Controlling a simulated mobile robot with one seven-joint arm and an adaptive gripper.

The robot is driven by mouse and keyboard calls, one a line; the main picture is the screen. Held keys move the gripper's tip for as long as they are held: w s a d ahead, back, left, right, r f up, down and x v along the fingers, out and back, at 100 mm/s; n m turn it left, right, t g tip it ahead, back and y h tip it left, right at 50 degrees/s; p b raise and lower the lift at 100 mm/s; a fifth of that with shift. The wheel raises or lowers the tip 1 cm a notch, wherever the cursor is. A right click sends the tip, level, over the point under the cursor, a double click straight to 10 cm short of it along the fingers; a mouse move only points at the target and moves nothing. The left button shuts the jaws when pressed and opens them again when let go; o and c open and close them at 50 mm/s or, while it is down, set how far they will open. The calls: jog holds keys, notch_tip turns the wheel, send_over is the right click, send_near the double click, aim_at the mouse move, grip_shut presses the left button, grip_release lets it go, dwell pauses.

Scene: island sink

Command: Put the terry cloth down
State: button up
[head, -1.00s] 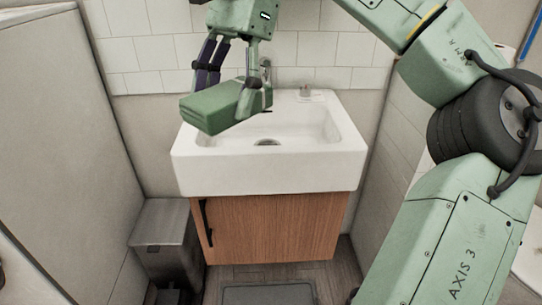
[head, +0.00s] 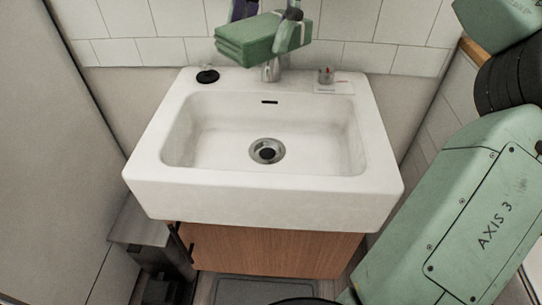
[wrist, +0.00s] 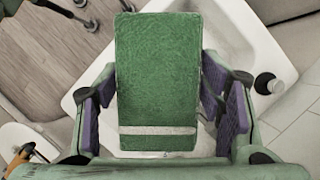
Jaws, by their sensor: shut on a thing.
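The terry cloth (head: 247,38) is a green folded block, held in the air above the back edge of the white sink in the head view. In the wrist view the cloth (wrist: 158,75) shows a pale stripe near its lower end and lies between the two finger pads. My gripper (wrist: 162,110) is shut on it from both sides. In the head view my gripper (head: 270,22) shows only in part at the top edge, and the tap behind it is partly hidden.
The white sink (head: 150,195) has an empty basin with a drain. A black round stopper (head: 207,76) sits at its back left, a small item (head: 325,75) and a white card (head: 333,88) at its back right. A grey bin (head: 140,225) stands at lower left. Walls close in on both sides.

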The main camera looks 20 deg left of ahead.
notch_tip(320, 180, down, 23)
jog(key=b, duration=0.5)
jog(key=shift+s+r, duration=0.1)
jog(key=shift+r, duration=0.1)
jog(key=shift+f, duration=2.45)
jog(key=shift+f, duration=0.15)
jog(key=o, duration=1)
jog(key=v, duration=0.7)
jog(key=shift+r, duration=0.35)
